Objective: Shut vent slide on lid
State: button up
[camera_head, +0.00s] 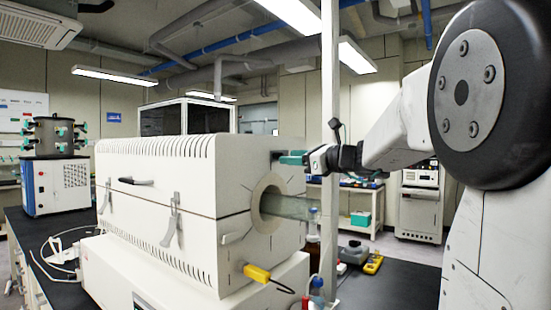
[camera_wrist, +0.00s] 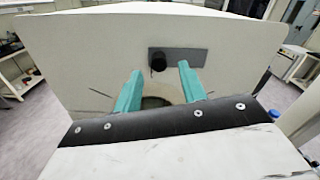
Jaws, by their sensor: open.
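The white lid (camera_head: 200,165) is the upper half of the large box-shaped machine, and it is down on the lower half. The vent slide shows in the wrist view as a dark grey plate (camera_wrist: 190,57) with a round black knob (camera_wrist: 158,61) at its left part, on the lid's end face. My gripper (camera_head: 290,158) is at that end face, above the round port. In the wrist view its teal fingers (camera_wrist: 160,69) are open, with the knob appearing between their tips. I cannot tell whether either finger touches the knob. In the head view the fingers partly hide the slide.
A glass tube (camera_head: 292,207) sticks out of the round port (camera_head: 265,204) below my gripper. A yellow-handled part (camera_head: 257,273) juts from the lower half. A vertical post (camera_head: 330,150) stands close by my gripper. Bottles (camera_head: 317,293) and small items stand on the black bench.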

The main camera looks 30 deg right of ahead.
jog(key=x, duration=0.3)
jog(key=shift+w+a, duration=0.15)
jog(key=shift+w, duration=0.1)
jog(key=shift+c, duration=0.3)
grip_shut()
jog(key=d, duration=0.1)
jog(key=w+d, duration=0.1)
jog(key=d, duration=0.3)
jog(key=shift+w, duration=0.4)
jog(key=shift+o, duration=0.3)
grip_release()
jog(key=shift+d, duration=0.2)
jog(key=shift+a, duration=0.15)
